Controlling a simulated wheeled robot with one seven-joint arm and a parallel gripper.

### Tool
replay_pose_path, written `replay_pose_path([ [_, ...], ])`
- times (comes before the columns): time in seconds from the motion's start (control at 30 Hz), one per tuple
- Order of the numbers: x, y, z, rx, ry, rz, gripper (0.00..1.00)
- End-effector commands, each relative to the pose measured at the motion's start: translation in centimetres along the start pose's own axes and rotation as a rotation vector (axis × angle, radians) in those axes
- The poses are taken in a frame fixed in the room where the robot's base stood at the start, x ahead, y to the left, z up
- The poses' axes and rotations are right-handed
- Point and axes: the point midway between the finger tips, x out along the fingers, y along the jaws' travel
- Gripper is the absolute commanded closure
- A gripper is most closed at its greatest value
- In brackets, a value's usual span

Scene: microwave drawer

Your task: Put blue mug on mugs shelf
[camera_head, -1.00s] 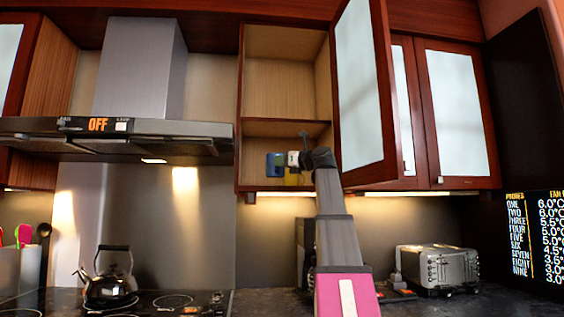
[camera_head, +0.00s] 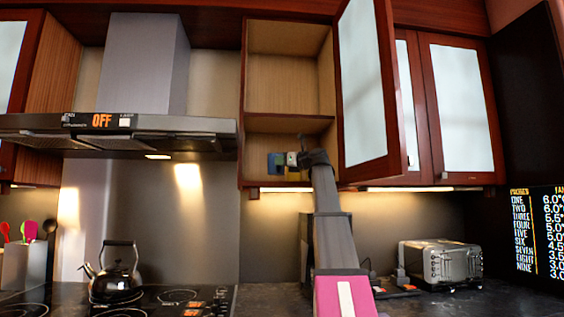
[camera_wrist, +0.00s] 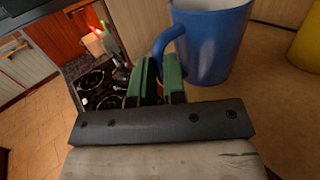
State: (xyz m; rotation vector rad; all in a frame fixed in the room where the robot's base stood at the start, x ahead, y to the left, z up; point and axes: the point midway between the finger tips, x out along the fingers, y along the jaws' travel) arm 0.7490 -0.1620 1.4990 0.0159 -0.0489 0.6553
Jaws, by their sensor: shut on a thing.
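The blue mug (camera_head: 275,163) is in the lower compartment of the open cabinet, towards its left side. In the wrist view the blue mug (camera_wrist: 212,40) looks upright, with its handle towards my gripper. My gripper (camera_head: 295,160) reaches into the compartment from the right. In the wrist view the green fingers of my gripper (camera_wrist: 160,72) are closed around the mug's handle. The lower shelf (camera_head: 275,184) lies under the mug; I cannot tell whether the mug's base touches it. The upper shelf board (camera_head: 288,123) is empty.
A yellow mug (camera_wrist: 306,42) stands on the shelf right of the blue mug. The open cabinet door (camera_head: 362,85) hangs to the right of my arm. A range hood (camera_head: 110,132) is on the left; a kettle (camera_head: 115,275) and toaster (camera_head: 440,262) stand below.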

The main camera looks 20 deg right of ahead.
Motion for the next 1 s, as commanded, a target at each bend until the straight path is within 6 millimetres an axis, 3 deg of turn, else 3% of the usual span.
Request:
replay_pose_path([
  [0.3,2.1,-2.4,-0.1,0.0,-0.001,0.001,1.0],
  [0.6,1.8,-2.1,-2.1,-0.001,-0.001,0.001,1.0],
  [1.0,1.8,-2.2,-2.2,-0.001,-0.001,0.0,1.0],
])
